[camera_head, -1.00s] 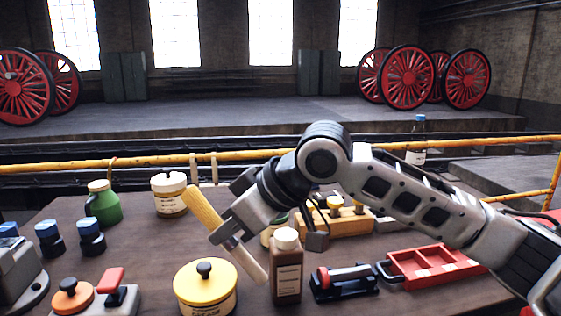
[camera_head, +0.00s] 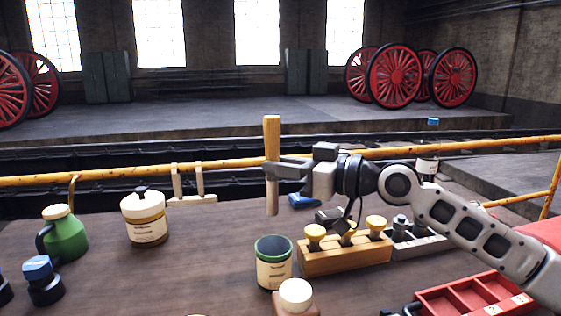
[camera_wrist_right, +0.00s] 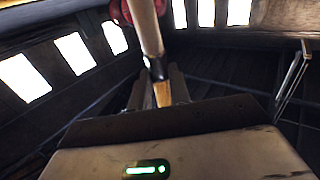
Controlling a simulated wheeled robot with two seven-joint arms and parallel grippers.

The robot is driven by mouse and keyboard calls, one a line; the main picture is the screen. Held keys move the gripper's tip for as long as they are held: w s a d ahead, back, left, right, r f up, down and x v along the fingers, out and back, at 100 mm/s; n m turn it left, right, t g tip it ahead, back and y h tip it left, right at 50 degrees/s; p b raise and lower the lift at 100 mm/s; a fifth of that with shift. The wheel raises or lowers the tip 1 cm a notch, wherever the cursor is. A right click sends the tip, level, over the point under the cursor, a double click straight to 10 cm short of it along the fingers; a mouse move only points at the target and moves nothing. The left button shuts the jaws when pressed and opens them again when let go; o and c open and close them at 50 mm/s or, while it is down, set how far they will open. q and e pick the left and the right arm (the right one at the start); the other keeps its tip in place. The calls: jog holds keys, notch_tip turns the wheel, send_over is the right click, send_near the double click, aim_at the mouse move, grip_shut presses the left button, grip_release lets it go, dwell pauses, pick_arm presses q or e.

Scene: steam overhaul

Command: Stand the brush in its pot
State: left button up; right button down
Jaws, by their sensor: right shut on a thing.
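The brush (camera_head: 272,135) is upright in the head view, with a yellow-tan upper part and a paler lower part. My right gripper (camera_head: 274,172) is shut on it near its middle. It also shows in the right wrist view (camera_wrist_right: 148,35), between the fingers, with a dark band. The pot (camera_head: 273,266), with a green rim and a cream label, stands on the table. The brush's lower end appears a little above the pot's rim; I cannot tell how they line up in depth. My left gripper is not in view.
A wooden block (camera_head: 345,255) with yellow-topped knobs stands right of the pot. A brown bottle with a white cap (camera_head: 296,294) is just in front. A cream-lidded jar (camera_head: 146,220) and a green can (camera_head: 66,236) stand left. A red tray (camera_head: 470,300) is front right.

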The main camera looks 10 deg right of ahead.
pick_arm(q)
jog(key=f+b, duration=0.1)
jog(key=b, duration=0.2)
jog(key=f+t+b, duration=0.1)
jog(key=b, duration=0.2)
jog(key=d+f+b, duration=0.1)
jog(key=b, duration=0.3)
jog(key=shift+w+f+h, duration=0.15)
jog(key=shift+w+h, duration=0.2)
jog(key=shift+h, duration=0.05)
pick_arm(e)
notch_tip(320, 180, down, 12)
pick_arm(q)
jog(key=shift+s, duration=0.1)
pick_arm(e)
jog(key=c, duration=1.2)
grip_release()
jog(key=shift+c, duration=0.2)
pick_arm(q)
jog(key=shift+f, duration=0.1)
pick_arm(e)
jog(key=shift+f, duration=0.1)
